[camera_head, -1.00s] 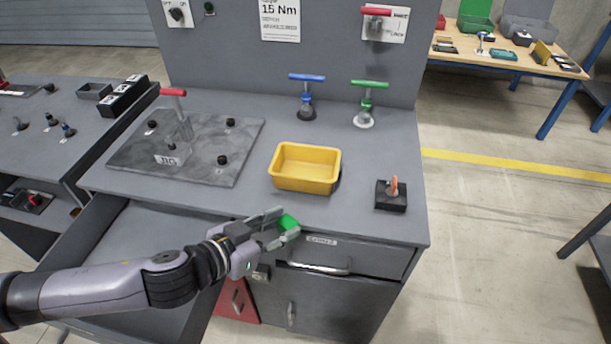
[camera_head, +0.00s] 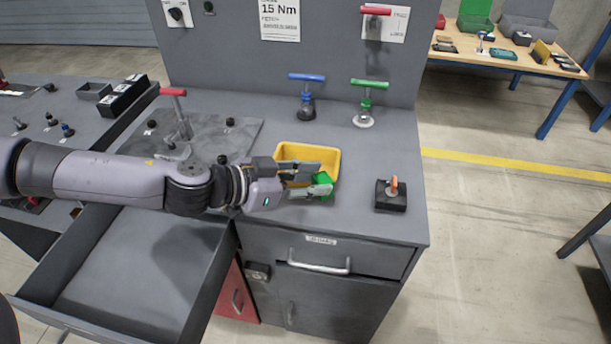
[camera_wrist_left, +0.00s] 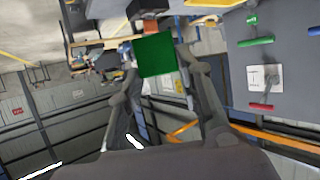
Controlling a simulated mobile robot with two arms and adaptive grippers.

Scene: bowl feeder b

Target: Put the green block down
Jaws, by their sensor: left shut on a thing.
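The green block (camera_head: 322,183) is held between the fingers of my left gripper (camera_head: 318,181). In the head view the gripper and block are in front of the yellow bin (camera_head: 307,153) and cover part of it. I cannot tell whether the block is over the bin or nearer than it. In the left wrist view the green block (camera_wrist_left: 156,55) sits between the two fingertips. My right gripper is not in view.
A black block with an orange handle (camera_head: 391,195) stands right of the bin. Blue (camera_head: 307,97) and green (camera_head: 367,104) T-handle tools stand behind it. A grey fixture plate (camera_head: 240,135) lies left. An open drawer (camera_head: 130,265) juts out below the bench.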

